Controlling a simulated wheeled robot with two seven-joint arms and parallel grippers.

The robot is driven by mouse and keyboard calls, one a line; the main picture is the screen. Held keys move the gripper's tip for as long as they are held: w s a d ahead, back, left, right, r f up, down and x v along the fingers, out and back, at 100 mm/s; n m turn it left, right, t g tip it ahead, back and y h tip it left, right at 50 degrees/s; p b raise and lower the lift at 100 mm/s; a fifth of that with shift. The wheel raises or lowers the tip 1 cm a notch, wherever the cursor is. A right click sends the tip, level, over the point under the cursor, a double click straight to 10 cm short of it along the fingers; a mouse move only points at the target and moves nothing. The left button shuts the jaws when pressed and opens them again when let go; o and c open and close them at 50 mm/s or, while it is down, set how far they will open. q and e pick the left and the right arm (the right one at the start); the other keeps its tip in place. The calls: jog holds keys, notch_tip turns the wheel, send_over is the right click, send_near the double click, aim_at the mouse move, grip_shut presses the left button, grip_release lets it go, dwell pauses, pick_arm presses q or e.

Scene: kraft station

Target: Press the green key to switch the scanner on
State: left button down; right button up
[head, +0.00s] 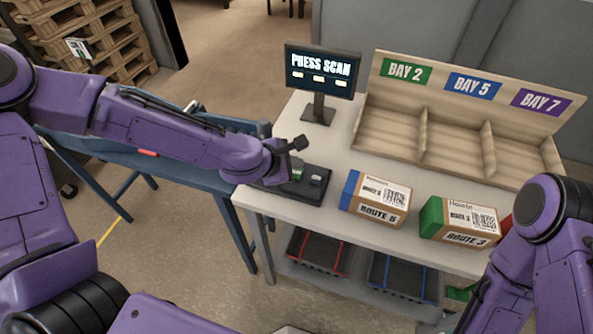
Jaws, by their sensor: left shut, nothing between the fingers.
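A dark key panel (313,192) lies on the near left part of the white table. The green key (297,174) shows only in part on this panel, beside my left gripper. A grey key (316,179) sits to its right. My left gripper (292,157) is shut and empty, over the left part of the panel close to the green key. I cannot tell whether it touches the key. A black monitor (319,72) behind the panel reads "PRESS SCAN". My right arm comes in at the right, and its gripper is out of view.
Two labelled boxes, one blue-ended (375,199) and one green-ended (459,221), lie right of the panel. A wooden rack (468,82) marked BAY 2, BAY 5 and BAY 7 stands behind, its bays empty. Dark bins (318,254) sit on the lower shelf. A blue table (110,157) stands left.

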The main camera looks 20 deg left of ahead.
pick_arm(q)
jog(key=shift+f, duration=0.15)
dwell(0.7)
jog(key=shift+f+b, duration=0.3)
jog(key=shift+f+b, duration=0.45)
jog(key=shift+f, duration=0.1)
dwell(0.6)
jog(key=shift+r, duration=0.15)
jog(key=shift+r+p, duration=0.85)
jog(key=shift+p, duration=0.15)
notch_tip(320, 180, up, 5)
jog(key=p, duration=0.5)
jog(key=shift+r, duration=0.1)
